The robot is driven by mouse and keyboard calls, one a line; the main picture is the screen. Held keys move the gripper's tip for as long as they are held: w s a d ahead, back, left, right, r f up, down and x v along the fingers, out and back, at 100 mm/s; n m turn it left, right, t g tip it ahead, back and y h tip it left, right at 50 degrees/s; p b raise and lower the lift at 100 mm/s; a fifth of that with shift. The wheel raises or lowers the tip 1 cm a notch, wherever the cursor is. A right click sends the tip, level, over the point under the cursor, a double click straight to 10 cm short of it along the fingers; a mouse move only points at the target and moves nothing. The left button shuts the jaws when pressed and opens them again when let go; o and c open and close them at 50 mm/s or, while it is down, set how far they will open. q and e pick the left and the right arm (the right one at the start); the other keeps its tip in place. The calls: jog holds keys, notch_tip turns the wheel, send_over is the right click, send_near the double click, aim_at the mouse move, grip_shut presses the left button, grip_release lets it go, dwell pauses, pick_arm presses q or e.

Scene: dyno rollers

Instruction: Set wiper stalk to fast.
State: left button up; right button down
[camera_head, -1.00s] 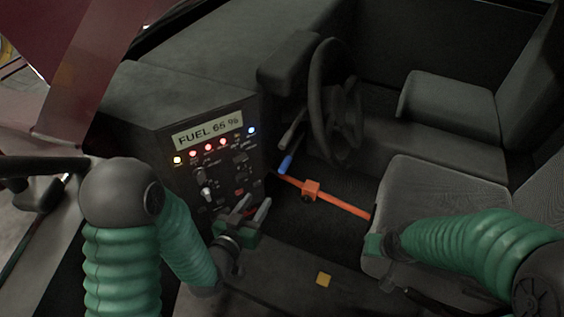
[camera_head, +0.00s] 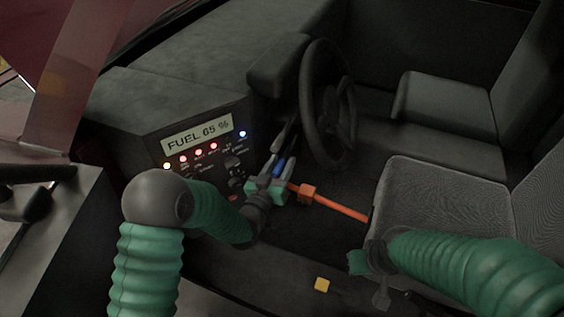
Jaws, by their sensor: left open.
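The wiper stalk (camera_head: 278,167) has a blue tip and stands beside the steering wheel (camera_head: 328,105), on its left. My left gripper (camera_head: 274,168) is open at the stalk. Its two grey fingers appear on either side of the blue tip, and I cannot tell whether they touch it. The stalk's lower end is partly hidden by the gripper. My right arm comes in from the right, and its gripper (camera_head: 378,292) hangs low in front of the near seat. Its fingers are too dark to tell open from shut.
The panel with the fuel display (camera_head: 197,134) and several lit lamps is left of the stalk. An orange bar (camera_head: 340,208) crosses the floor behind my left gripper. The near seat (camera_head: 440,190) is on the right. A small yellow block (camera_head: 322,284) lies at the front.

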pick_arm(q)
jog(key=shift+w+d, duration=0.4)
jog(key=shift+w, duration=0.1)
jog(key=shift+a, duration=0.3)
jog(key=shift+c, duration=0.9)
grip_shut()
